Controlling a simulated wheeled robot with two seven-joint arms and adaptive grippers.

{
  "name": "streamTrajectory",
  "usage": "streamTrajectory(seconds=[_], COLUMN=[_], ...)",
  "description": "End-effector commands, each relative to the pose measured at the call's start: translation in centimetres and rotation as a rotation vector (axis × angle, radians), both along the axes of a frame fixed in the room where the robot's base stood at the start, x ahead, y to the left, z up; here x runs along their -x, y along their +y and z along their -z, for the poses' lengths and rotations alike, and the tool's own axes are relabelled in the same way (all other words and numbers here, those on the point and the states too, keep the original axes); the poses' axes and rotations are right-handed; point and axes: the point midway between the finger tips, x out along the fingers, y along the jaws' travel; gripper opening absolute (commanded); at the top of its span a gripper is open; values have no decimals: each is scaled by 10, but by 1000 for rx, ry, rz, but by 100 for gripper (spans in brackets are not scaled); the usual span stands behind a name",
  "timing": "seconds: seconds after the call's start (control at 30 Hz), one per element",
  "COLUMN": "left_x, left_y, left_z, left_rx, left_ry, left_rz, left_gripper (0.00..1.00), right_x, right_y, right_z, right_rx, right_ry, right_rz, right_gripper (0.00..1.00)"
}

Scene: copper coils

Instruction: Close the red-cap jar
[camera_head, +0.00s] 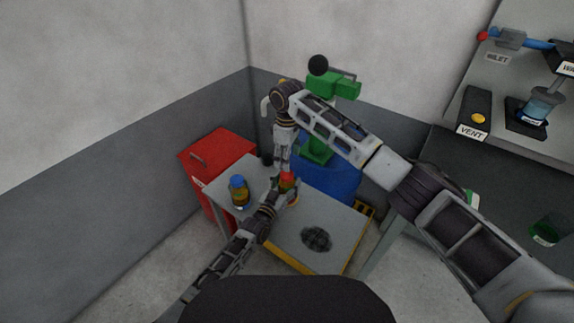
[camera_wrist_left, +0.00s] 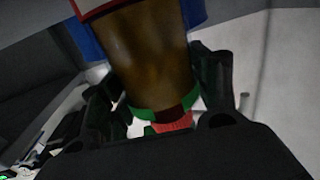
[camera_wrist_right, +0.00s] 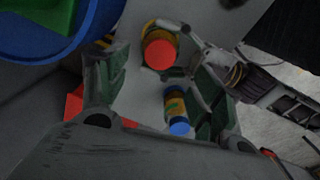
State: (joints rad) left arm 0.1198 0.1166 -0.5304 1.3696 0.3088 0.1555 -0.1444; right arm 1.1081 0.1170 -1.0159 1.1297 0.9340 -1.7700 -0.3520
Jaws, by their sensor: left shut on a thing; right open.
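The red-cap jar (camera_head: 294,198) is at the far part of the small grey table. My left gripper (camera_head: 284,188) is shut on it from the front; the left wrist view shows its amber body (camera_wrist_left: 150,55) between the fingers, with a green band and a ribbed red part below. The red cap (camera_wrist_right: 159,55) shows from above in the right wrist view, over the amber jar; I cannot tell whether it is seated. My right gripper (camera_head: 283,170) points down just above the cap, and its open fingers (camera_wrist_right: 158,95) are apart and empty.
A blue-cap jar (camera_head: 239,191) stands on the table (camera_head: 290,240) to the left. A dark round patch (camera_head: 317,238) lies at the table's front right. A red bin (camera_head: 215,150) is left, a blue drum (camera_head: 335,180) behind.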

Motion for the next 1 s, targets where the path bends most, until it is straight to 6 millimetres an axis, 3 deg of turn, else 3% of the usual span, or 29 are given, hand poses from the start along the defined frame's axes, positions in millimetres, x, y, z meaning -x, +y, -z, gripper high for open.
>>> streamTrajectory(seconds=[0.3,0.73,0.77,0.93,1.0], left_x=[0,0,0,0,0], left_y=[0,0,0,0,0], left_z=[0,0,0,0,0], left_rx=[0,0,0,0,0], left_ry=[0,0,0,0,0], left_rz=[0,0,0,0,0], left_gripper=[0,0,64,86,87], right_x=[0,0,0,0,0], right_y=[1,1,1,0,0], right_z=[-37,-43,-42,-42,-42], right_rx=[-1,-1,-1,-1,-1], right_ry=[0,0,0,0,0], right_rz=[0,0,0,0,0], right_gripper=[66,66,66,66,66])
